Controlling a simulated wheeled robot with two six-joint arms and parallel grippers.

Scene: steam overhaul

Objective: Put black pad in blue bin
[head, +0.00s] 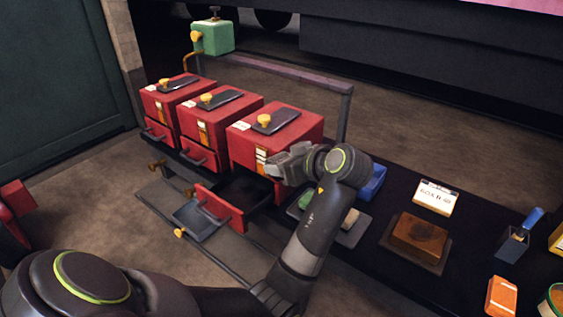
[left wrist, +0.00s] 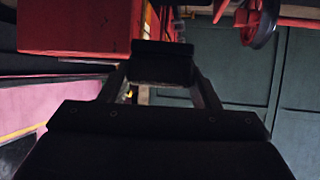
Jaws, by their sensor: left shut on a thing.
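My left gripper (head: 286,168) is in front of the right-hand red box, above its pulled-out drawer. In the left wrist view its fingers close on a dark block (left wrist: 162,66), which looks like the black pad. In the head view the held thing is hard to make out against the gripper. The blue bin (head: 374,184) stands on the dark bench just right of my left wrist, partly hidden by my arm. My right gripper is not in view.
Several red boxes (head: 287,124) with dark plates and yellow knobs stand in a row. The open drawer (head: 228,208) juts forward. A grey tray (head: 350,237) with green and beige pads lies behind my forearm. A brown block (head: 420,232) and a white box (head: 436,197) are to the right.

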